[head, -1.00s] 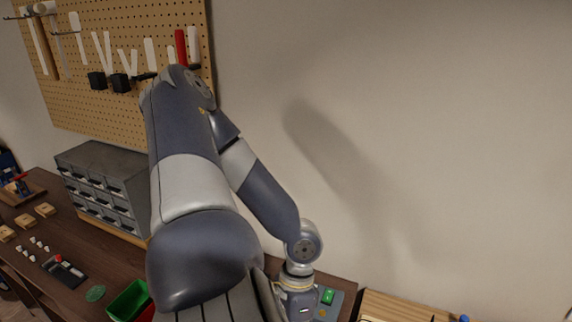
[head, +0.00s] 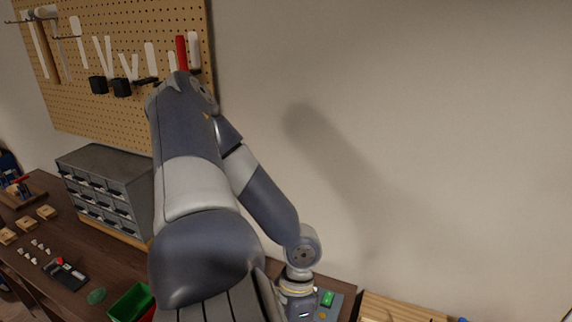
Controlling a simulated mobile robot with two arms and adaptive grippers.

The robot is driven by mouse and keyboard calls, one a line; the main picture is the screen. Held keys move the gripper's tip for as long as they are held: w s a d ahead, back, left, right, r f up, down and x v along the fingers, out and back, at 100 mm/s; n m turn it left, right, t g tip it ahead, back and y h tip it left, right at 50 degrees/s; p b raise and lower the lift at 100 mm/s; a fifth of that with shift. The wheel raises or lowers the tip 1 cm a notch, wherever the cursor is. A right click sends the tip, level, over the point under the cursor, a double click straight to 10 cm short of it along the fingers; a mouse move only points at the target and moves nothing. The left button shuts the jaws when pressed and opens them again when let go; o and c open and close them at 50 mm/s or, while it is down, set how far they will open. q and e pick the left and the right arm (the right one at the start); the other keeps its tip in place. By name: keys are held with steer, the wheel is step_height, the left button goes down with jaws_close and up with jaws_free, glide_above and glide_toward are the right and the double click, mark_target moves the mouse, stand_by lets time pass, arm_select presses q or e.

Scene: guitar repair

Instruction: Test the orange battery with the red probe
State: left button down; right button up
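I cannot make out the orange battery or the red probe in the head view. A grey-blue device with a lit green part (head: 327,298) shows at the bottom, right beside the wrist of one of my arms, and is partly cut off and hidden by it. That arm rises through the middle of the view, bends at the top and comes down to this wrist. Its gripper is below the bottom edge of the picture. My other gripper is not in view either.
A dark wooden bench (head: 40,292) holds a grey drawer cabinet (head: 105,160), a green bin (head: 130,303), a small black item with red on it (head: 65,272) and wooden blocks (head: 27,223). A tool pegboard (head: 110,120) hangs behind. A wooden crate-like thing (head: 400,305) stands bottom right.

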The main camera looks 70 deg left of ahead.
arm_select(q)
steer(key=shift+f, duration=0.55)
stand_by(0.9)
steer(key=shift+p, duration=0.45)
stand_by(2.2)
stand_by(1.6)
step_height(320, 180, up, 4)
steer(key=p, duration=0.6)
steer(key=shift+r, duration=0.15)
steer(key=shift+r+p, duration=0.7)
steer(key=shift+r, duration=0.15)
